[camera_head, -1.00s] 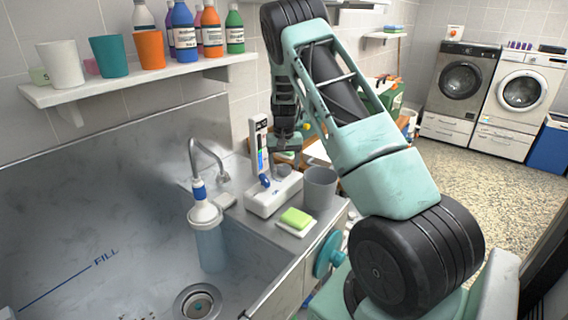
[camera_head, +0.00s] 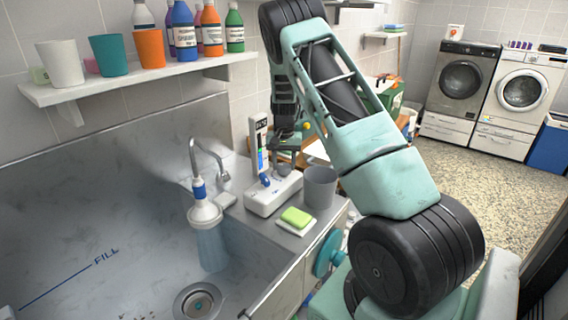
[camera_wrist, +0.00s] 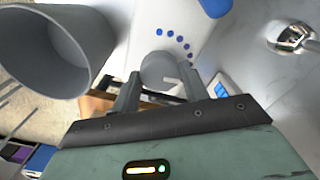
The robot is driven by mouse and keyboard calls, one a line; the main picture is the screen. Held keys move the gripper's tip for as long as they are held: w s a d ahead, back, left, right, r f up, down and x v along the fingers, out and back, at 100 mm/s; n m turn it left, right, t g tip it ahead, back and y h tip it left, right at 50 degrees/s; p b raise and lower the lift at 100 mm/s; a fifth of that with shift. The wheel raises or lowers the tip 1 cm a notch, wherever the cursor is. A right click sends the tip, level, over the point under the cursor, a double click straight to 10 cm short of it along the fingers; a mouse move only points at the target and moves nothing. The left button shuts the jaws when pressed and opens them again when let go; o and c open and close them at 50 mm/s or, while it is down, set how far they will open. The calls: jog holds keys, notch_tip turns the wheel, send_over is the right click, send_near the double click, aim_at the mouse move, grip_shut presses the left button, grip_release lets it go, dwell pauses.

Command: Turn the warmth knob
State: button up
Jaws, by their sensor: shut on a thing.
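The warmth knob is a round grey knob (camera_wrist: 158,68) on a white control unit (camera_head: 262,201) beside the sink, next to an arc of blue dots. In the wrist view, my gripper (camera_wrist: 160,76) has one finger on each side of the knob and is shut on it. In the head view, my gripper (camera_head: 284,166) reaches down over the right end of the unit and partly hides the knob. A blue lever (camera_head: 266,180) sits on the unit's left part. An upright panel with a coloured strip (camera_head: 262,157) stands behind it.
A grey cup (camera_head: 320,187) stands close to the right of the unit, with a green sponge (camera_head: 296,216) in front. The tap (camera_head: 206,160) and sink (camera_head: 105,215) lie to the left. A shelf (camera_head: 140,82) with cups and bottles hangs above.

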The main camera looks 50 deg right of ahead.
aim_at(284, 165)
jog(key=o, duration=1)
jog(key=shift+r, duration=0.1)
notch_tip(284, 165, up, 17)
jog(key=b, duration=0.3)
jog(key=shift+r, duration=0.15)
